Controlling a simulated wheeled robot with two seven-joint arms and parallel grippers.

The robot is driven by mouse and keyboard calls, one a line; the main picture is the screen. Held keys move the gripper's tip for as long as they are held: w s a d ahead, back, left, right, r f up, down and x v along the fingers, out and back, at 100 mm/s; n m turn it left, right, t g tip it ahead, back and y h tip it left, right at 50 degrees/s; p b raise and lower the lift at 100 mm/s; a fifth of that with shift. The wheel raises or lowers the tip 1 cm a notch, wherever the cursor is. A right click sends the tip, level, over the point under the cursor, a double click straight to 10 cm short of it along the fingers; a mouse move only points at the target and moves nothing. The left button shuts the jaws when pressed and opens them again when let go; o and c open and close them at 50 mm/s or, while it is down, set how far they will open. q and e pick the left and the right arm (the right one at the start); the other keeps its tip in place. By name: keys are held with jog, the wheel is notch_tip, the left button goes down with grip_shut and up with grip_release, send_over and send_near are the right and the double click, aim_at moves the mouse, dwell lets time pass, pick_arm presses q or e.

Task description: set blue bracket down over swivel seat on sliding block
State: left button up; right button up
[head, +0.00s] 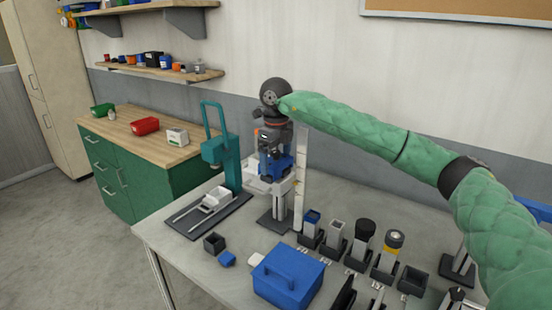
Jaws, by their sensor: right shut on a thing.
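The blue bracket (275,167) is at my right gripper (271,148), whose arm reaches in from the right. The gripper is shut on the bracket and points down, partly hiding it. The bracket is at the top of the pale sliding block (286,188) on the upright stand. I cannot tell whether it touches the block or hovers just above. The swivel seat is hidden behind the bracket and gripper. My left gripper is not in view.
A white upright strip (301,180) stands close right of the stand. A teal press (222,150) stands to its left. A blue box with a handle (288,280) and a row of dark holders (333,242) occupy the front and right.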

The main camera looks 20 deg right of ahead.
jog(key=shift+f, duration=0.3)
jog(key=o, duration=0.9)
jog(key=shift+c, duration=0.2)
